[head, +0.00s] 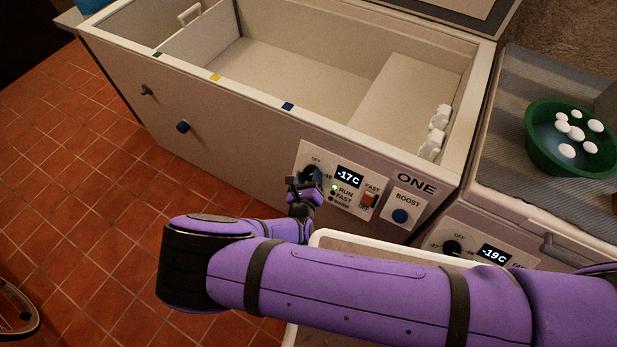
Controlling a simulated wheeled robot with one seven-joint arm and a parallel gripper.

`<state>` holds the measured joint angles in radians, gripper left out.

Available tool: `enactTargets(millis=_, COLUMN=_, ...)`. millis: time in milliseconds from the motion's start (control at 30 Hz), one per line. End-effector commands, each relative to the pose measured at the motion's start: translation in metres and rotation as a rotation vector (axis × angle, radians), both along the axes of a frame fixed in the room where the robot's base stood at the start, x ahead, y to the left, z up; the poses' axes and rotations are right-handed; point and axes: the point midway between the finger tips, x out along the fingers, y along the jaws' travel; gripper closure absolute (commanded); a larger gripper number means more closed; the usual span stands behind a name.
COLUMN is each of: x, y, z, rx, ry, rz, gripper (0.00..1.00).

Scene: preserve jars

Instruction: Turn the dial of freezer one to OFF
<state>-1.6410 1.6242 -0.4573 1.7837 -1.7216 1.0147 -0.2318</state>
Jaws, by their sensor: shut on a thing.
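Freezer one (235,120) is a white chest with its lid raised and its inside showing empty near the middle. The dial (311,172) is dark and sits at the panel's left, below the OFF mark. My gripper (305,183) is at the dial and shut on it. The gripper covers much of the dial, so where its pointer stands cannot be told.
A red FAST switch (368,200) and a blue BOOST button (400,215) are right of the dial. A second freezer with a display reading -19C (494,254) stands at the right, bearing a green bowl (540,155) of white eggs-like objects.

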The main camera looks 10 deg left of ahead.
Motion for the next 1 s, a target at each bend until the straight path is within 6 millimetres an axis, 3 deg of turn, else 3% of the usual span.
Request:
enactTargets(millis=600, x=0.0002, y=0.0000, z=0.0029, rx=-0.456, ry=0.125, rz=0.254, gripper=0.71)
enactTargets(millis=1000, x=0.0004, y=0.0002, z=0.0033, rx=-0.599, ry=0.163, rz=0.334, gripper=0.71)
